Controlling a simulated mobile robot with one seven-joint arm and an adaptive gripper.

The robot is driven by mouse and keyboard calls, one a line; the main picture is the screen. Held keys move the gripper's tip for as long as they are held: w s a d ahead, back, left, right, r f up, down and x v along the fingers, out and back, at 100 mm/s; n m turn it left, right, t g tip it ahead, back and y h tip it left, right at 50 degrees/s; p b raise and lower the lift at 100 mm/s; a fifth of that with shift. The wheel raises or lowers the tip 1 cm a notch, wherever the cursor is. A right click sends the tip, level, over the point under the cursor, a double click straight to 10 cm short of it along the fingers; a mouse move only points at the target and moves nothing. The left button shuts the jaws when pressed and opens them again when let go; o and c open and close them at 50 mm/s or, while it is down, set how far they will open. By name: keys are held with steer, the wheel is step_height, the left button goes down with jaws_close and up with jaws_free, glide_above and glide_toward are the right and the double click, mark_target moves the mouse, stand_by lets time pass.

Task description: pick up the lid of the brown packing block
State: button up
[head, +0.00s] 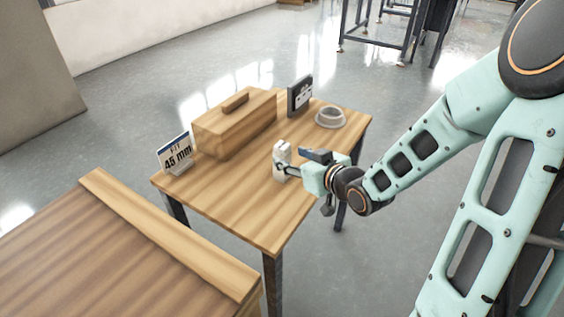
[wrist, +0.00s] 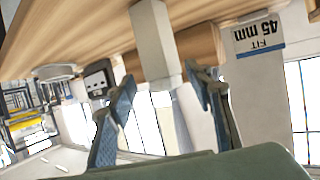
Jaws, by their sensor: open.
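The brown packing block (head: 222,139) is a long wood-grained box on the small wooden table. Its top, the lid (head: 255,98), carries a raised bar handle (head: 235,101). A lid seam is not clear. The block also shows in the wrist view (wrist: 203,44), partly hidden behind a pale post. My gripper (head: 287,171) is at the table's right side, right of the block and apart from it. In the wrist view my gripper (wrist: 160,80) has its fingers spread, with the pale post between them in the picture; contact cannot be told.
The pale upright post (head: 280,150) stands near the gripper. A "FIT 45 mm" sign (head: 175,156) stands left of the block. A dark panel (head: 300,95) and a grey round dish (head: 331,117) are at the back right. The table's front (head: 240,215) is clear. A wooden bench (head: 110,240) is nearby.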

mark_target(286, 155)
steer(key=b+x, duration=0.1)
steer(key=x, duration=0.4)
steer(key=shift+a+b, duration=0.25)
steer(key=shift+b, duration=0.05)
jaws_close()
steer(key=shift+r, duration=0.1)
